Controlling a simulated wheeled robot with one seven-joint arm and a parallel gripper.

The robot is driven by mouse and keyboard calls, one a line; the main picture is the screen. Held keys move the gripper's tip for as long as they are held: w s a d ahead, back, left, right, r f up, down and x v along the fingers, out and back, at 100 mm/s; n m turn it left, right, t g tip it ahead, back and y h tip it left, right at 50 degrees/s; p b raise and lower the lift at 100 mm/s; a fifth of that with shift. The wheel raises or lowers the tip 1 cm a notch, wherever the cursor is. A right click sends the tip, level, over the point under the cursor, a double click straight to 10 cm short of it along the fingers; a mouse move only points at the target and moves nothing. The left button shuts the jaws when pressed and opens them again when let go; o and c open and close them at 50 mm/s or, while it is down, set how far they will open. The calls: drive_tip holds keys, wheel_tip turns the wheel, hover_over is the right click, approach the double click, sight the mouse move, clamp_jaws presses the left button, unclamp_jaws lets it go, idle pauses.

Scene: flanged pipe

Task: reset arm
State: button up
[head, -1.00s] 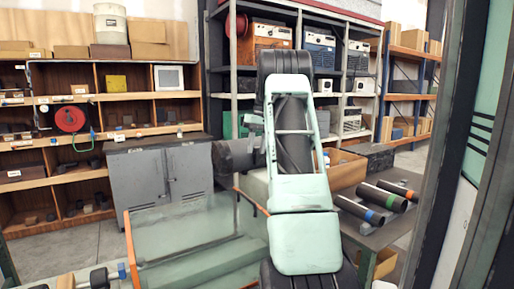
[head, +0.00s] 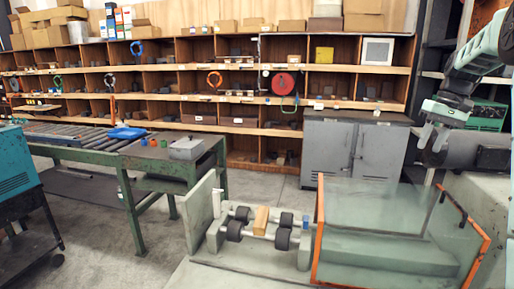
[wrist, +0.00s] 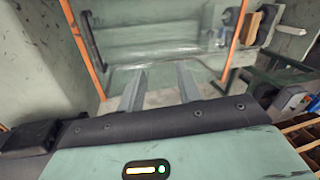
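My gripper (head: 434,136) is at the right edge of the head view, at the end of my pale green arm. It hangs in the air above the glass-sided enclosure with an orange frame (head: 318,232). In the wrist view my two grey fingers (wrist: 160,88) stand apart with nothing between them. The enclosure's glass and its orange posts (wrist: 84,45) lie beyond the fingers. A dark cylinder (head: 462,150) shows just behind my gripper in the head view; I cannot tell if they touch.
Black rollers with a wooden block (head: 262,220) stand left of the enclosure. A green workbench (head: 133,170) is further left. A grey cabinet (head: 345,158) and shelves (head: 230,55) stand behind. Bare floor (head: 95,230) lies between the workbench and the left cart (head: 20,200).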

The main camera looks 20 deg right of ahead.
drive_tip(key=w+a+f+n, duration=0.1)
drive_tip(key=w+a+n, duration=0.15)
drive_tip(key=a, duration=0.75)
drive_tip(key=w+a+f+n, duration=0.1)
drive_tip(key=w+a, duration=0.2)
drive_tip(key=a, duration=0.6)
drive_tip(key=s+a+f+n+g, duration=0.1)
drive_tip(key=a+f, duration=0.1)
drive_tip(key=a, duration=0.7)
drive_tip(key=s+a+f+n, duration=0.1)
drive_tip(key=s+a+n, duration=0.1)
drive_tip(key=a, duration=0.7)
drive_tip(key=s+a+f+n, duration=0.3)
drive_tip(key=s+a+f, duration=0.1)
drive_tip(key=s+a, duration=0.85)
drive_tip(key=s+a+f+n, duration=0.1)
drive_tip(key=s+a+f, duration=0.1)
drive_tip(key=s, duration=0.4)
drive_tip(key=s+a+f+n+h+b, duration=0.1)
drive_tip(key=s+a+f+n, duration=0.1)
drive_tip(key=s, duration=0.4)
drive_tip(key=shift+a+f+h, duration=0.2)
drive_tip(key=shift+a+h, duration=0.1)
drive_tip(key=shift+a, duration=0.55)
